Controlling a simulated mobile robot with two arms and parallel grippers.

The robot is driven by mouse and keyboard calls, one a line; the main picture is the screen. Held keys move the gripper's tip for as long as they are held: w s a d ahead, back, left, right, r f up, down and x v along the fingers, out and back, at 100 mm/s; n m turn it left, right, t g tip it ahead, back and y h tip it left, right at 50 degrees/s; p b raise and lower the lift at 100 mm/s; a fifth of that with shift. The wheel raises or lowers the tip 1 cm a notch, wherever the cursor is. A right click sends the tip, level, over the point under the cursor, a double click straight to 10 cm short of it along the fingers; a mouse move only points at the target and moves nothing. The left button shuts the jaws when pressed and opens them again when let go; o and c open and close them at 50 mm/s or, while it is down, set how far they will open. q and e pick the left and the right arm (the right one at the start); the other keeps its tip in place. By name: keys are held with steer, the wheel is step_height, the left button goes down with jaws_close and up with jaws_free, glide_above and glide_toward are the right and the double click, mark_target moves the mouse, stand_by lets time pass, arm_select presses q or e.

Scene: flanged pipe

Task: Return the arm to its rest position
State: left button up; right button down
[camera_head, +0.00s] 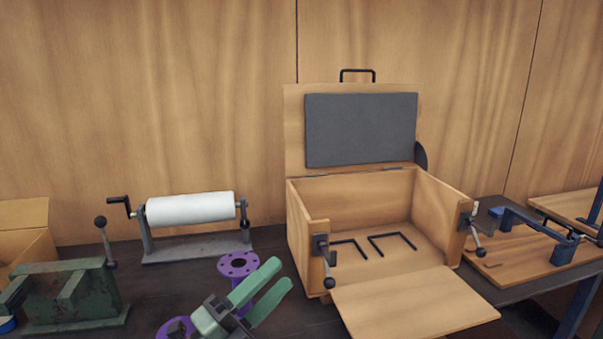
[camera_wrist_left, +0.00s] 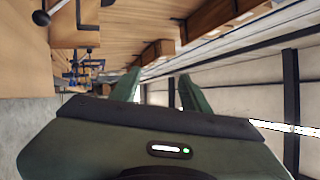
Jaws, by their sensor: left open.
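My left gripper (camera_head: 262,290) shows at the bottom middle of the head view, with its two green fingers apart and nothing between them. It also shows in the left wrist view (camera_wrist_left: 160,90), open and empty. A purple flanged pipe (camera_head: 238,264) stands on the dark bench behind the gripper, its round flange with bolt holes facing up. The fingers partly cover its lower part, and I cannot tell whether they touch it. Another purple flange (camera_head: 175,328) shows at the bottom edge, partly hidden by the gripper. My right gripper is not in view.
An open wooden box (camera_head: 357,210) with a raised lid and lowered front flap stands right of the gripper. A white roll on a crank stand (camera_head: 190,209) is behind left. A green vise (camera_head: 70,293) stands at left. A blue clamp (camera_head: 535,226) lies at right.

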arm_select(q)
steer(key=a+f+n+t+y, duration=0.3)
steer(key=a+f+n+y, duration=0.9)
steer(key=n+y, duration=0.55)
steer(key=s+a+f+n+g, duration=0.5)
steer(key=f+n, duration=0.1)
steer(key=f, duration=0.3)
steer(key=s+d+f+n+g, duration=0.1)
steer(key=s+f+g, duration=0.45)
steer(key=s, duration=0.45)
steer(key=s+f+n+g, duration=0.2)
steer(key=s+f+g, duration=0.2)
steer(key=s+f, duration=0.5)
steer(key=s+f+g, duration=0.1)
steer(key=s+f, duration=0.1)
steer(key=f, duration=1.1)
steer(key=s+f+g, duration=0.1)
steer(key=s+f, duration=0.2)
steer(key=f, duration=1.1)
steer(key=s+a+f, duration=0.2)
steer(key=s+f, duration=1.1)
steer(key=s, duration=0.2)
steer(key=shift+a+f+g+h, duration=0.25)
steer(key=shift+a+g+h, duration=0.1)
